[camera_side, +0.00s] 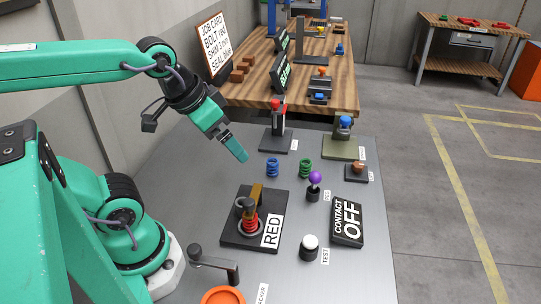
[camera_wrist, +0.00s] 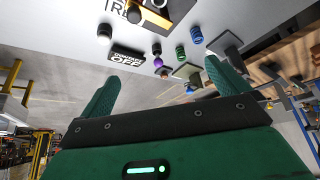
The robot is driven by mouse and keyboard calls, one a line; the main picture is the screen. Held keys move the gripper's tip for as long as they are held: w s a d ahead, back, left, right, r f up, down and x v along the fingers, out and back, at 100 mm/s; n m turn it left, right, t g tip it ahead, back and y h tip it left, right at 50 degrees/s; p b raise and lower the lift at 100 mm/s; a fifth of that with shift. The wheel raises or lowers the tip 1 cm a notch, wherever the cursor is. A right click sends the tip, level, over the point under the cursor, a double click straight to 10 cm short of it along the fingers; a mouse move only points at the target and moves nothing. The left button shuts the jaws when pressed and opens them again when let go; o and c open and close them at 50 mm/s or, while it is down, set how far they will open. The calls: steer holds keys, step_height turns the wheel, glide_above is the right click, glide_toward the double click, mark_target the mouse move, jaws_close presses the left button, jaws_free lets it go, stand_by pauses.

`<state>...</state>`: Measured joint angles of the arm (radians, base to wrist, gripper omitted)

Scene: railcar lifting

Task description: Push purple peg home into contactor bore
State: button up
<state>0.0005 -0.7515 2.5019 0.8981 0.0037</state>
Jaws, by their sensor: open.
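The purple peg (camera_side: 315,178) shows as a round purple knob standing upright in a small black holder (camera_side: 313,195), right of the RED fixture. In the wrist view the purple knob (camera_wrist: 158,62) shows between my fingers, farther off. A black fixture labelled RED (camera_side: 235,238) carries a red coil, a grey ring and a brass block; I cannot tell whether it is the contactor, and no bore is clearly visible. A black sign (camera_side: 347,221) reads CONTACT OFF. My gripper (camera_side: 240,156) is above the table, left of and apart from the peg. Its fingers (camera_wrist: 162,72) are open and empty.
Blue (camera_side: 272,167) and green (camera_side: 305,167) coils stand behind the peg. A white-topped button (camera_side: 309,247) stands in front. A red-knobbed stand (camera_side: 277,130) and a blue-knobbed stand (camera_side: 344,130) are at the back. A crank post (camera_side: 213,262) and orange ring (camera_side: 222,296) are at front left.

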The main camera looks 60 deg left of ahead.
stand_by(0.4)
steer(key=c, duration=1)
steer(key=shift+o, duration=0.2)
steer(key=shift+w, duration=0.1)
